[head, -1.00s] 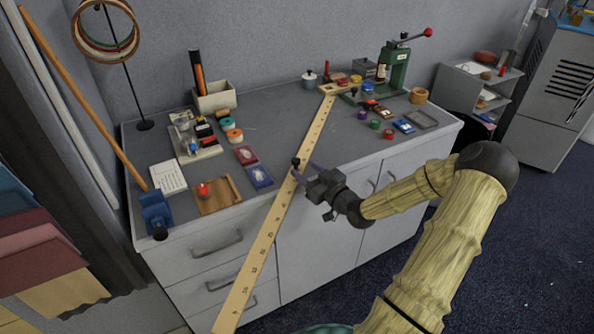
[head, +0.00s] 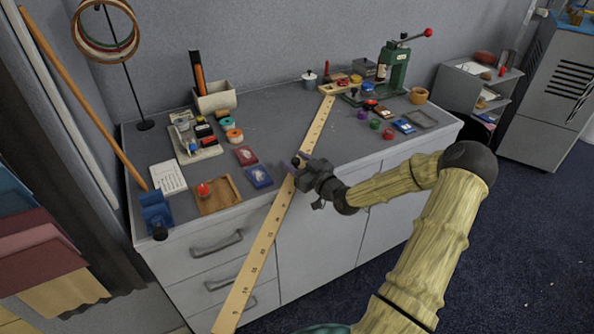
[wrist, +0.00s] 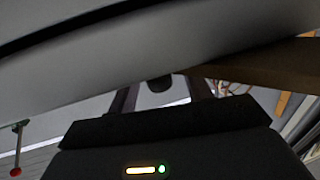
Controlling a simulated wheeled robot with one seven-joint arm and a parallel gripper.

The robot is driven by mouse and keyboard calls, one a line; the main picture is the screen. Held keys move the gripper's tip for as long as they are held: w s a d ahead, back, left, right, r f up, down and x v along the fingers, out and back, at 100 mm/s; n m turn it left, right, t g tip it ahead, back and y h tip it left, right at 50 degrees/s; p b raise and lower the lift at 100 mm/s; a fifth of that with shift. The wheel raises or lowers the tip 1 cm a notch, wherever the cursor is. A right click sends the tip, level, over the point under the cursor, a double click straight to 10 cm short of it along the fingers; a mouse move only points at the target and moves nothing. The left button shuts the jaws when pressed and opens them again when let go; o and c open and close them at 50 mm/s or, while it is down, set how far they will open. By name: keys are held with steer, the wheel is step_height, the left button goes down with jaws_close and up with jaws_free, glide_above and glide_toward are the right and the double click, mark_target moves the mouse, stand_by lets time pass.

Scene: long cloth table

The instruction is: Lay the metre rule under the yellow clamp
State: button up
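The metre rule (head: 262,245) is a long pale wooden strip with dark numbers. It lies slantwise across the grey worktop, and its near end juts past the front edge over the drawers. A small black knob (head: 295,161) stands on it near that edge. My gripper (head: 300,166) is at the knob, over the worktop's front edge. In the wrist view its two dark fingers (wrist: 160,92) are apart, with a dark rounded end between them and no clear contact. A brown strip, apparently the rule (wrist: 265,66), shows at right. A small yellow item (head: 356,79) stands beyond the rule's far end; I cannot tell if it is the clamp.
A green press (head: 393,66) with a red-knobbed lever stands at the back right. Several small coloured pots and cards lie right of the rule. Drawers face me below.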

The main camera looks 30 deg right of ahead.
mark_target(296, 160)
jaws_close()
steer(key=shift+r, duration=0.1)
step_height(296, 160, up, 10)
steer(key=shift+f+p, duration=0.1)
steer(key=shift+p, duration=0.6)
